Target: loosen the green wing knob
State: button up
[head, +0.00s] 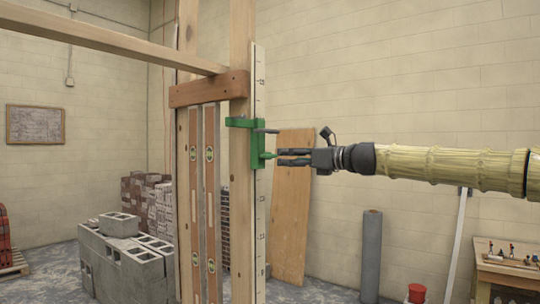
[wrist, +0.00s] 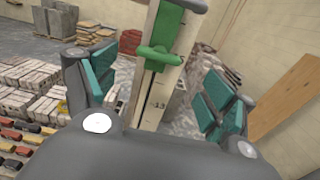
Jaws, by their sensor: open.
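The green wing knob (head: 268,155) sticks out from the right side of a green clamp (head: 256,142) on the upright measuring staff (head: 260,215). In the wrist view the green wing knob (wrist: 157,53) lies ahead between the fingers, its wings roughly level, with the green clamp (wrist: 178,24) behind it. My gripper (head: 279,157) points left at the knob, its fingertips very close to it. In the wrist view my gripper (wrist: 165,75) is open, with teal pads on either side and nothing held. Contact between pads and knob cannot be told.
A wooden post (head: 240,200) stands just left of the staff. A dark bar (head: 268,131) juts from the clamp above my fingers. A plywood board (head: 292,210) leans on the wall behind. Grey blocks (head: 125,265) stand at lower left. Room around my arm looks free.

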aim_at(272, 156)
jog(key=p+x, duration=0.3)
jog(key=x, duration=0.5)
jog(key=shift+w+a, duration=0.1)
jog(key=shift+a, duration=0.15)
jog(key=c, duration=1)
